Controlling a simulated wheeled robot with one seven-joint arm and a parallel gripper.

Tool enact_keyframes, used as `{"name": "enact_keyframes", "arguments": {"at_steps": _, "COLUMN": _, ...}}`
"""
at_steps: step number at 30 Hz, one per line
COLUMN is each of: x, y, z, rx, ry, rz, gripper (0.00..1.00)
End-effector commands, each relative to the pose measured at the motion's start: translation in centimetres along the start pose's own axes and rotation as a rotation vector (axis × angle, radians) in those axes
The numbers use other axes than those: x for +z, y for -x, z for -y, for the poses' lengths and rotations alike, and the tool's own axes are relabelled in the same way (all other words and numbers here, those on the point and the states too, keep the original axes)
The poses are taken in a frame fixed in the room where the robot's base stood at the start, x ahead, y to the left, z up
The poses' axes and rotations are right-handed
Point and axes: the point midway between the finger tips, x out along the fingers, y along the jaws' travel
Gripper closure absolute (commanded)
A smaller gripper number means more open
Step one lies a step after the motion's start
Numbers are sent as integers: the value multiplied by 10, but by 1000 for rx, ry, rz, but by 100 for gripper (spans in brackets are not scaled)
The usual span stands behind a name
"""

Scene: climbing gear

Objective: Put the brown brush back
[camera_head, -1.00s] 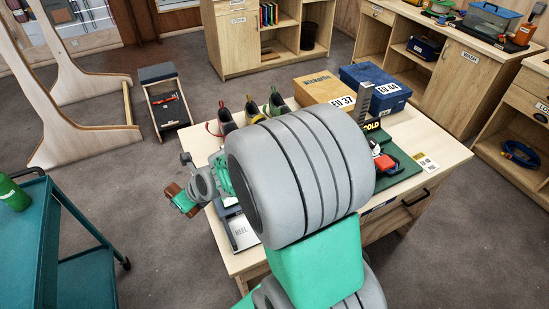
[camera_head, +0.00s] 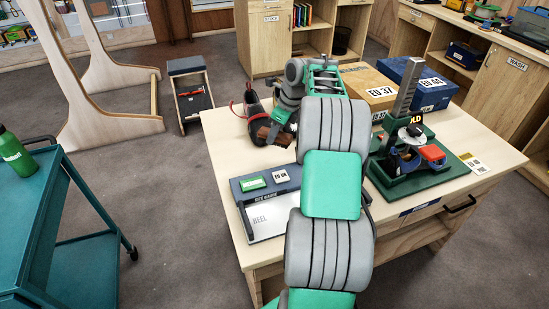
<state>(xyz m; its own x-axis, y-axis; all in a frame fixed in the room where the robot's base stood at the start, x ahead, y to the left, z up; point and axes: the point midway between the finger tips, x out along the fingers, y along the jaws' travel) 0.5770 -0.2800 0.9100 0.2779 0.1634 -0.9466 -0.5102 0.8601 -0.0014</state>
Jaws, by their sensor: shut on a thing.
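The brown brush (camera_head: 262,128) shows as a small brown block at the left end of my gripper (camera_head: 275,127). My gripper is shut on it, above the back left part of the wooden table (camera_head: 222,150). A dark climbing shoe (camera_head: 252,107) with a red loop is right behind the brush in the picture. I cannot tell whether they touch. My arm hides part of the table's middle and the other shoes.
A grey measuring board (camera_head: 268,205) marked HEEL lies at the table's front left. A green stand (camera_head: 410,170) with a metal upright is on the right. Boxes EU 37 (camera_head: 368,88) and EU 44 (camera_head: 415,82) stand behind. A teal trolley (camera_head: 35,215) is at left.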

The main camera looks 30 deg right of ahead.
Motion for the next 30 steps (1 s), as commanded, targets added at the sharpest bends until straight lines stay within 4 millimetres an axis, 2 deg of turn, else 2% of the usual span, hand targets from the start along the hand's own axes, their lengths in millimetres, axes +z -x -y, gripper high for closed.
{"name": "enact_keyframes", "arguments": {"at_steps": 1, "x": -4, "y": -13, "z": -1, "rx": 1, "ry": -1, "rz": 1, "gripper": 100}}
{"name": "enact_keyframes", "arguments": {"at_steps": 10, "x": -20, "y": -62, "z": -1, "rx": 1, "ry": -2, "rz": 1, "gripper": 100}}
{"name": "enact_keyframes", "arguments": {"at_steps": 20, "x": -22, "y": -67, "z": -1, "rx": -1, "ry": -1, "rz": 2, "gripper": 100}}
{"name": "enact_keyframes", "arguments": {"at_steps": 21, "x": -22, "y": -68, "z": -1, "rx": -1, "ry": -1, "rz": 1, "gripper": 61}}
{"name": "enact_keyframes", "arguments": {"at_steps": 28, "x": -22, "y": -68, "z": 0, "rx": -1, "ry": -1, "rz": 2, "gripper": 42}}
{"name": "enact_keyframes", "arguments": {"at_steps": 30, "x": -22, "y": -68, "z": 0, "rx": -1, "ry": -1, "rz": 2, "gripper": 41}}
